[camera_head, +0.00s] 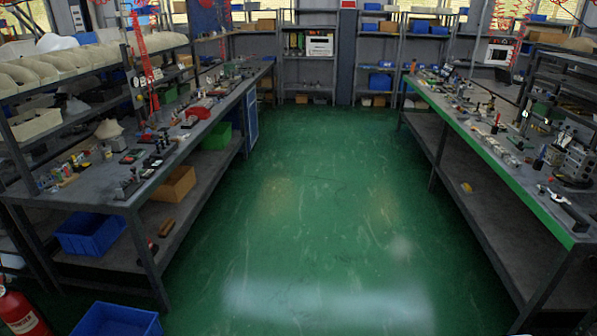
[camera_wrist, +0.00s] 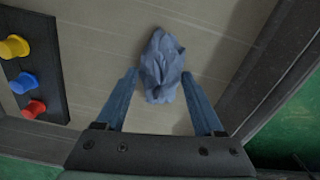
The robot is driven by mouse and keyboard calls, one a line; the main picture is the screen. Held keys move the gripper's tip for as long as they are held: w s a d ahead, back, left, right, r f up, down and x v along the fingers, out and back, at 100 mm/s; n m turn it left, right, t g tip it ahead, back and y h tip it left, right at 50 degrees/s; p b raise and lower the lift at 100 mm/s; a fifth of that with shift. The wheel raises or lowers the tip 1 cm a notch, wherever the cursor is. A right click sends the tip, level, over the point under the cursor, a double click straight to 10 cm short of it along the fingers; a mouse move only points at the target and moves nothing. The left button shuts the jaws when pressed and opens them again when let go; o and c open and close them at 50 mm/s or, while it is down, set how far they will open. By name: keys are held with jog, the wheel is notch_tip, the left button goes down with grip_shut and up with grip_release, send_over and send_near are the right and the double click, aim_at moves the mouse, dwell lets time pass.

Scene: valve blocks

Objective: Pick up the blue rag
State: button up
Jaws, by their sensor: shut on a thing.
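The blue rag (camera_wrist: 161,52) is a crumpled grey-blue bundle in the upper middle of the wrist view. My gripper (camera_wrist: 159,74) has its two blue fingers on either side of the rag's lower part and is shut on it. The far end of the rag sticks out past the fingertips. A light brown-grey surface shows behind the rag; I cannot tell whether the rag touches it. I cannot make out my gripper or the rag in the head view.
A dark panel (camera_wrist: 38,62) with yellow, blue and red knobs lies left of my gripper. A dark edge (camera_wrist: 268,75) runs along the right, with green beyond. In the head view, cluttered workbenches (camera_head: 130,165) (camera_head: 490,140) flank a clear green floor (camera_head: 320,200).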

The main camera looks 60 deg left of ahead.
notch_tip(320, 180, up, 10)
jog(key=shift+p, duration=0.35)
